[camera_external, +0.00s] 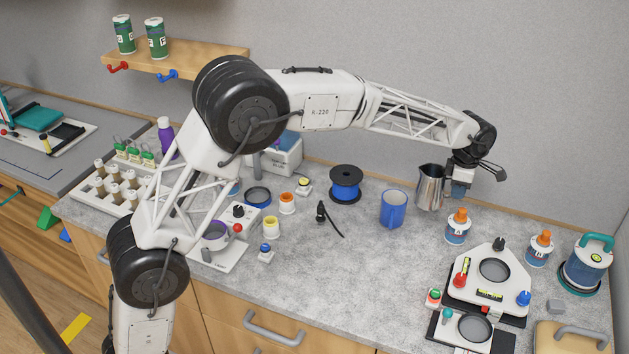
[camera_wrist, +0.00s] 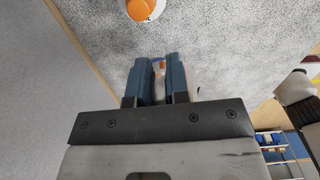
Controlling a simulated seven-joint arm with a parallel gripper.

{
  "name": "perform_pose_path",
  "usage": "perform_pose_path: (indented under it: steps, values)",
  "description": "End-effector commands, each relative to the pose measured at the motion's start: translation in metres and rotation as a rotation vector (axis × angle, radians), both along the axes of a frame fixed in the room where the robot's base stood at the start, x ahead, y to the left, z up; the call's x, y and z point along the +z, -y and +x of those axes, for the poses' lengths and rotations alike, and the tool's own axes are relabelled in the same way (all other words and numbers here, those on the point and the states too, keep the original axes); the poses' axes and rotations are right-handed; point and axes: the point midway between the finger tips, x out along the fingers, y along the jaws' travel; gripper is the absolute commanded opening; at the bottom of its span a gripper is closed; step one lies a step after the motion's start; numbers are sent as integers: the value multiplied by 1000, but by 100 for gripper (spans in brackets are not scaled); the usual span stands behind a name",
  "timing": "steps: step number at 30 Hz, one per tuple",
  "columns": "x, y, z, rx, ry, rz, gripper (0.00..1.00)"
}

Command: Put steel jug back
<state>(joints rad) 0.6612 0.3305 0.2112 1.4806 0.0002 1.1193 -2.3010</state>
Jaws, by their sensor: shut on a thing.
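The steel jug (camera_external: 430,187) is upright at the back of the grey counter, right of a blue mug (camera_external: 393,208). My gripper (camera_external: 460,188) is at the jug's right side, where its handle would be, and is shut on it. The handle itself is hidden by the fingers. I cannot tell whether the jug's base touches the counter. In the wrist view my gripper's two blue fingers (camera_wrist: 159,72) stand close together with a small pale and orange patch between them; the jug's body is not recognisable there.
Orange-capped jars (camera_external: 458,227) (camera_external: 539,248) stand in front and right of my gripper. A white fixture with a round opening (camera_external: 494,270) and a teal-handled canister (camera_external: 585,265) are at the right. A blue spool (camera_external: 346,184) stands left of the mug. The counter's middle front (camera_external: 350,290) is clear.

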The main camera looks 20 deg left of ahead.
Motion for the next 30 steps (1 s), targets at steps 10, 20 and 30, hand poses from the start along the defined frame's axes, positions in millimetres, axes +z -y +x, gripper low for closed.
perform_pose_path:
  steps: [10, 20, 30]
  values:
    - [-3, -54, -51, -12, 1, -1, 0]
    - [-12, -104, -103, -25, 0, 0, 0]
    - [-26, -157, -160, -37, 0, 0, 0]
